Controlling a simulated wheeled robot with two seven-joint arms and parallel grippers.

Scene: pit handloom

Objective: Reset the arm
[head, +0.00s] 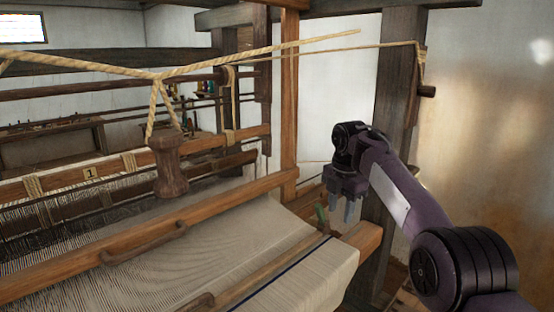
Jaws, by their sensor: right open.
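My right arm comes in from the lower right, and its gripper (346,208) hangs pointing down, open and empty. It is just past the right edge of the woven cloth (325,272), in front of the dark upright post (391,100). A small green-tipped thing (321,213) is just left of the gripper, near the cloth's edge; I cannot tell whether they touch. My left gripper is out of the picture.
The loom's wooden beater beam (150,240) crosses above the cloth. A wooden handle (168,165) hangs on a rope (200,68) strung across the loom. A wooden upright (289,100) stands left of my gripper. A bench (55,140) is at the back left.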

